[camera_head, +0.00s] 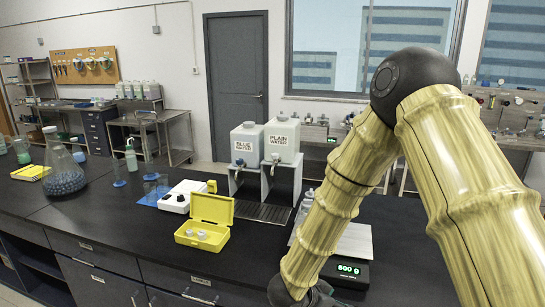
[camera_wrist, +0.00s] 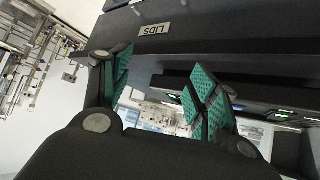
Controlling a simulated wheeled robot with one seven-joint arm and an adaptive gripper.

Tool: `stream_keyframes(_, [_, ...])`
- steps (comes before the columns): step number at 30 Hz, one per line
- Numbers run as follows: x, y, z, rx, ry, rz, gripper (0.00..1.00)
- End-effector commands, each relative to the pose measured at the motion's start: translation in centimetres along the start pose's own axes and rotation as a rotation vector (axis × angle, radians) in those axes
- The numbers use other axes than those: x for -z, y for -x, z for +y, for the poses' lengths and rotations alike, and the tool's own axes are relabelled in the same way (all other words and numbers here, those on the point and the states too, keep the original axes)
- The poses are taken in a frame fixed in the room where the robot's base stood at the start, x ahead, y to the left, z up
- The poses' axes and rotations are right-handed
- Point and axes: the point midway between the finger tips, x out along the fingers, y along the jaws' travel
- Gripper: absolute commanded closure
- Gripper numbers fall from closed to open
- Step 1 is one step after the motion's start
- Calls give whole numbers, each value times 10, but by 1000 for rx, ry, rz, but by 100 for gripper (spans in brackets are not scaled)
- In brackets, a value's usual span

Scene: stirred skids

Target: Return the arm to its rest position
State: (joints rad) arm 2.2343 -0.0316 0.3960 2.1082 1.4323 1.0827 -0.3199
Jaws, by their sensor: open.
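My gripper (camera_wrist: 165,88) shows in the wrist view with its two teal-padded fingers apart and nothing between them. A dark drawer front with a label reading "LIDS" (camera_wrist: 162,30) is behind and above the fingers in that view. In the head view my arm bends down from the upper right to the front of the black bench (camera_head: 120,222). Only a dark part at the arm's lower end shows at the bottom edge there, and the fingers are hidden or out of frame.
A scale (camera_head: 348,270) reading "800 g" stands right beside my arm. An open yellow case (camera_head: 210,208) with small white items and two water containers (camera_head: 283,138) stand left of the arm. A flask (camera_head: 62,178) is at the far left.

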Motion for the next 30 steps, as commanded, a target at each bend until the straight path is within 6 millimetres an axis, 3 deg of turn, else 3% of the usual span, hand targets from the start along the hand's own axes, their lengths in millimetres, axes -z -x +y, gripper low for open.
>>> stream_keyframes(1, [-16, -19, 10, 20, 45, -10, 40])
stream_keyframes(6, [-65, -64, 39, 118, 198, -63, 40])
stream_keyframes(11, [-118, -95, 75, 203, 347, -150, 40])
stream_keyframes(15, [-168, -112, 117, 268, 476, -252, 40])
stream_keyframes(20, [-226, -120, 175, 333, 619, -397, 40])
stream_keyframes(24, [-271, -115, 230, 379, 733, -540, 40])
stream_keyframes(30, [-309, -100, 290, 420, 839, -697, 40])
